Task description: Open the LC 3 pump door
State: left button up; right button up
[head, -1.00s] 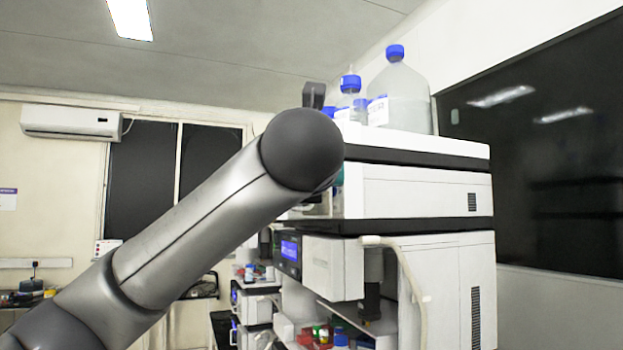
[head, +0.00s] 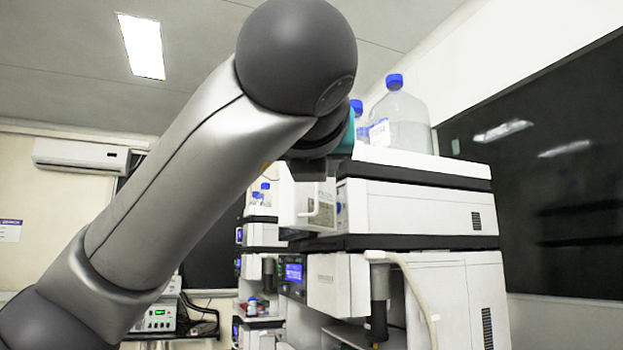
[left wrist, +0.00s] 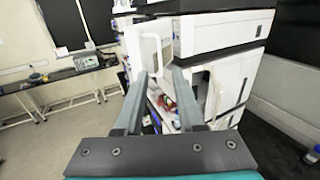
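A white pump door (head: 308,205) with a loop handle stands out from the front of the upper white module (head: 405,207) of the nearest stack, apparently swung open. No LC 3 label is legible. The door (left wrist: 153,45) also shows in the left wrist view, beyond my fingertips. My left gripper (left wrist: 157,80) is open, its two long fingers apart with nothing clearly gripped between them. In the head view its fingers are mostly hidden behind my arm, just above the door. My right gripper is not in view.
Bottles with blue caps (head: 402,115) stand on top of the stack. A lower module with a blue screen (head: 293,272) and a pale tube (head: 408,275) sit below. More stacks (head: 262,235) stand behind. Open floor (left wrist: 40,145) lies at left in the wrist view.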

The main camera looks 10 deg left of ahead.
pick_arm(q)
jog(key=shift+s+d+b, duration=0.25)
jog(key=shift+s+b, duration=0.75)
jog(key=shift+s, duration=0.25)
jog(key=shift+s+d+b, duration=0.2)
jog(key=shift+s+b, duration=0.8)
jog(key=shift+s, duration=0.25)
